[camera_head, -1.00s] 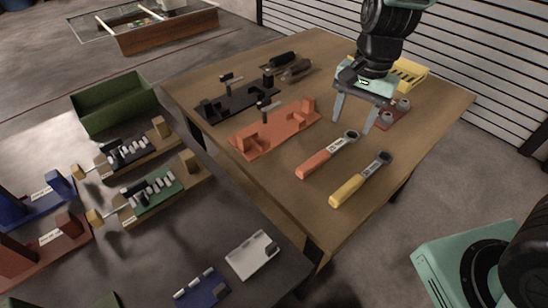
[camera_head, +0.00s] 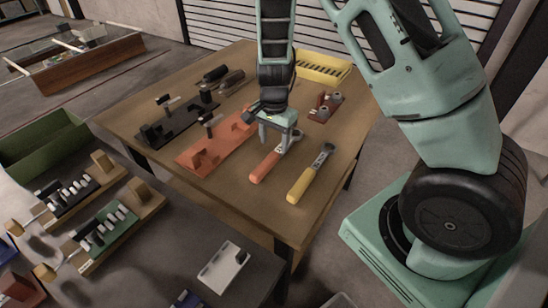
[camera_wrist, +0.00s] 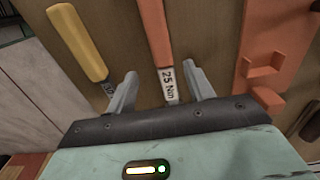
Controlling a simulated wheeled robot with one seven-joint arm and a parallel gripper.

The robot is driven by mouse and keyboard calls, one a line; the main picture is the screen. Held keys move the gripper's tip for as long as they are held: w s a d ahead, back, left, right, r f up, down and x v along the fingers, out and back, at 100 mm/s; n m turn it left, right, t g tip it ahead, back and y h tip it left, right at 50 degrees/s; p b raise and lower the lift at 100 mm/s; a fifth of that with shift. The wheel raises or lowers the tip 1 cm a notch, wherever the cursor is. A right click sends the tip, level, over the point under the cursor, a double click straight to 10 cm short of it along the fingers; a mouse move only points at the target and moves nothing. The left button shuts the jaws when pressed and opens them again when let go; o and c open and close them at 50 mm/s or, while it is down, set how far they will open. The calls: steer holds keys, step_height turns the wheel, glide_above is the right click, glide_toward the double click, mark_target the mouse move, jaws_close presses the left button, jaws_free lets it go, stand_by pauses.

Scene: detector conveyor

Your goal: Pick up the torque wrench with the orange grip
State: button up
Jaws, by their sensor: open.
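The torque wrench with the orange grip (camera_head: 264,167) lies flat on the wooden table, its metal head toward the back. In the wrist view its orange grip (camera_wrist: 154,32) runs up from a white label reading "25 Nm" (camera_wrist: 168,84). My gripper (camera_head: 274,148) is over this wrench near the label. In the wrist view my two open fingers (camera_wrist: 161,88) stand on either side of the labelled shaft, with nothing held. Whether the fingertips touch the table cannot be told. The wrench's head is hidden behind my gripper body in the wrist view.
A wrench with a yellow grip (camera_head: 304,180) lies close to the right. An orange fixture (camera_head: 197,163) and a black fixture (camera_head: 175,122) stand to the left. A yellow rack (camera_head: 322,66) and a small red block holder (camera_head: 325,106) are at the back.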

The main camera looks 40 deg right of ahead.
mark_target(272, 155)
steer(key=shift+w+a+f, duration=0.1)
steer(key=shift+a+f, duration=0.05)
steer(key=shift+f, duration=1.4)
steer(key=shift+w+a+f, duration=0.1)
steer(key=shift+f, duration=1.45)
jaws_close()
